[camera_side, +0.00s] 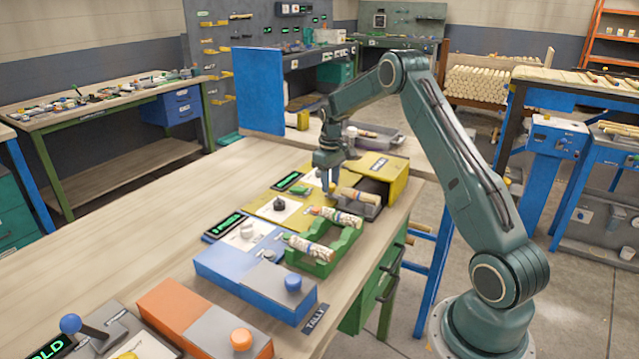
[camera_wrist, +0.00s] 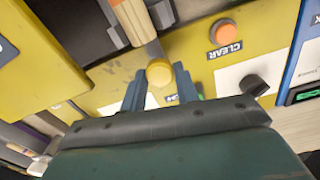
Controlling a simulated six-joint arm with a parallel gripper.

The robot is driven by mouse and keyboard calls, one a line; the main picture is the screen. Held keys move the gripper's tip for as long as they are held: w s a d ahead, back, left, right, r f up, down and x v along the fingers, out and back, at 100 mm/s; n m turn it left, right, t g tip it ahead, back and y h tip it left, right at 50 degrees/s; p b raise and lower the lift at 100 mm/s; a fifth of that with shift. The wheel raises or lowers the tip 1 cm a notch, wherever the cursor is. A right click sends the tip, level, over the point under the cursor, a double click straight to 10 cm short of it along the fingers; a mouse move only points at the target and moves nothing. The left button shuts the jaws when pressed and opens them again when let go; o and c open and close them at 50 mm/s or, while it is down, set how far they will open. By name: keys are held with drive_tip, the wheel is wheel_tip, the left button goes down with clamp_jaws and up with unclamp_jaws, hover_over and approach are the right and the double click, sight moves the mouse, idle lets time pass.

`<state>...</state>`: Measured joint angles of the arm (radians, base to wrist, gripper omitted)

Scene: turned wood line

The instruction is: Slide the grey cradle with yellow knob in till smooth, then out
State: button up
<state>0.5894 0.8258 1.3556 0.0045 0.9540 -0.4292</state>
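The grey cradle (camera_side: 372,211) sits drawn out of the open yellow housing (camera_side: 390,167), with a pale turned wood piece (camera_side: 358,195) lying in it. In the wrist view the wood piece (camera_wrist: 133,20) and dark cradle parts (camera_wrist: 161,14) show at the top. The yellow knob (camera_wrist: 159,73) is between the two fingers of my gripper (camera_wrist: 161,80), which fit close against both its sides with no clear gap. The display near this station (camera_side: 288,180) is too small to read.
A green cradle (camera_side: 325,262) with wood pieces stands in front. A blue station with a blue knob (camera_side: 293,283) and an orange one with an orange knob (camera_side: 241,339) follow nearer. An orange CLEAR button (camera_wrist: 223,32) and black dial (camera_wrist: 253,86) lie right.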

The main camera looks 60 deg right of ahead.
drive_tip(key=o, duration=0.4)
drive_tip(key=shift+w+a, duration=0.1)
drive_tip(key=shift+a, duration=0.3)
drive_tip(key=shift+c, duration=0.2)
drive_tip(key=shift+o, duration=0.4)
drive_tip(key=shift+d, duration=0.1)
drive_tip(key=shift+r, duration=0.1)
wheel_tip(320, 180, up, 14)
